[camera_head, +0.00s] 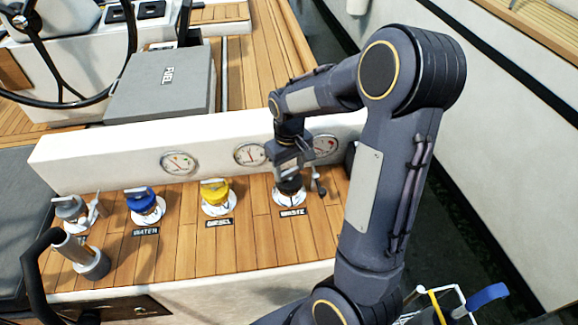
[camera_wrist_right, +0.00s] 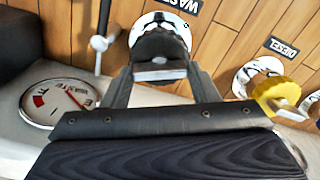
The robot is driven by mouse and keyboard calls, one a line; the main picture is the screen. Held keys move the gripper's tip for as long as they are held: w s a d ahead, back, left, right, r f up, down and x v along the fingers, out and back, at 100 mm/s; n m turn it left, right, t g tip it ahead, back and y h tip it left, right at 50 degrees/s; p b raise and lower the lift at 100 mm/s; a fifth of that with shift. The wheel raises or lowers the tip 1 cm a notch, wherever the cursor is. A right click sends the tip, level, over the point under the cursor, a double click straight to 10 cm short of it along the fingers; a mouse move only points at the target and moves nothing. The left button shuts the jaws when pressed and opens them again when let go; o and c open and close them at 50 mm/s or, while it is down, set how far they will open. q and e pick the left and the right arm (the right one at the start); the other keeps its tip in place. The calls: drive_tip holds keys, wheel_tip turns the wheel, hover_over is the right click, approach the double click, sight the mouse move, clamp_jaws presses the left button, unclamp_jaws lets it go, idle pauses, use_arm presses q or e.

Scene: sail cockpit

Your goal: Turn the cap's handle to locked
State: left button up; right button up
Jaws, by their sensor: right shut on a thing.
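The black waste cap (camera_head: 290,186) sits in its pale round deck plate above the WASTE label (camera_head: 293,212). My right gripper (camera_head: 290,165) reaches down over it and partly hides it in the head view. In the right wrist view the fingers of my right gripper (camera_wrist_right: 158,78) are shut on the light grey handle (camera_wrist_right: 160,74) of the black cap (camera_wrist_right: 160,42). Whether the handle stands at a locked mark cannot be seen. My left gripper is not in view.
Yellow diesel cap (camera_head: 215,192), blue water cap (camera_head: 142,199) and a grey cap (camera_head: 70,208) stand to the left on the wooden deck. A thin metal lever (camera_head: 319,183) stands close right of the waste cap. Round gauges (camera_head: 250,154) line the white wall behind.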

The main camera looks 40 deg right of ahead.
idle(0.4)
drive_tip(key=o, duration=1)
drive_tip(key=shift+r, duration=0.1)
wheel_tip(320, 180, up, 8)
drive_tip(key=shift+f+p, duration=0.25)
drive_tip(key=shift+p, duration=0.1)
drive_tip(key=shift+r, duration=0.1)
